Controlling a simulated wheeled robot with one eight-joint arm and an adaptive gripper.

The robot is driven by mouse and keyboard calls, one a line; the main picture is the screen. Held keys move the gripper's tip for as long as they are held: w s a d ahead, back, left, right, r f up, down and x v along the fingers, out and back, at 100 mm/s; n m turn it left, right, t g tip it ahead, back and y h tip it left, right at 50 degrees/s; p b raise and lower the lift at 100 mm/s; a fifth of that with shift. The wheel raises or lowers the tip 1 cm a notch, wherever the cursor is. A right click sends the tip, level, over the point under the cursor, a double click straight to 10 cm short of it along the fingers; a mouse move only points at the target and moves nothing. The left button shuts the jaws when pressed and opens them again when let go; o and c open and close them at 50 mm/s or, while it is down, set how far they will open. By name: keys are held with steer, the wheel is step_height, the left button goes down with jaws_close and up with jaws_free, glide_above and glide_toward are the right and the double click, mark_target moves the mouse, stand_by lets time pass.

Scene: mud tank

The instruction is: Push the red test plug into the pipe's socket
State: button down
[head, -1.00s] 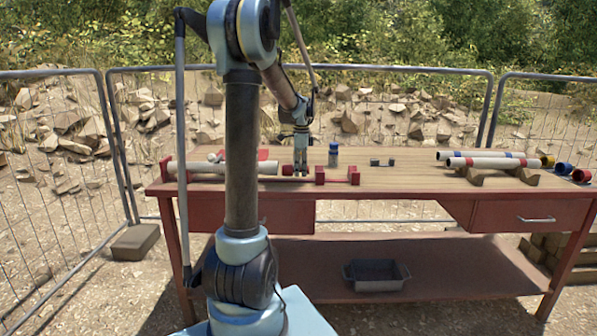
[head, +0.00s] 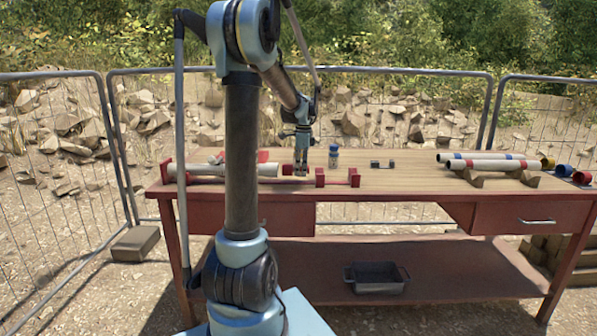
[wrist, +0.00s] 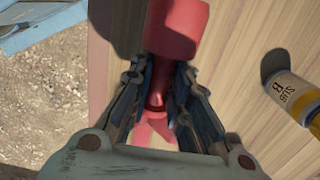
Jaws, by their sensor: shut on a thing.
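The red test plug (wrist: 177,25) shows in the wrist view as a thick red cylinder with a thinner stem running back between my fingers. My gripper (wrist: 160,100) is shut on that stem; in the head view my gripper (head: 301,172) is low over the bench. The pale pipe (head: 267,170) lies level on the bench to the left, partly hidden by my arm column. The red plug (head: 287,169) appears close to the pipe's right end. Whether it is in the socket cannot be told, as the wrist view does not show the pipe.
Red stand blocks (head: 320,177) sit just right of my gripper. Small dark parts (head: 382,163) lie further right.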

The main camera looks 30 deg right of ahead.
mark_target(287, 169)
steer(key=shift+f, duration=0.15)
steer(key=shift+w+a, duration=0.5)
steer(key=shift+a, duration=0.3)
steer(key=shift+w+a, duration=0.45)
steer(key=shift+a, duration=0.3)
steer(key=shift+w+a, duration=0.5)
steer(key=shift+a, duration=0.3)
stand_by(0.4)
steer(key=c, duration=1.4)
jaws_free()
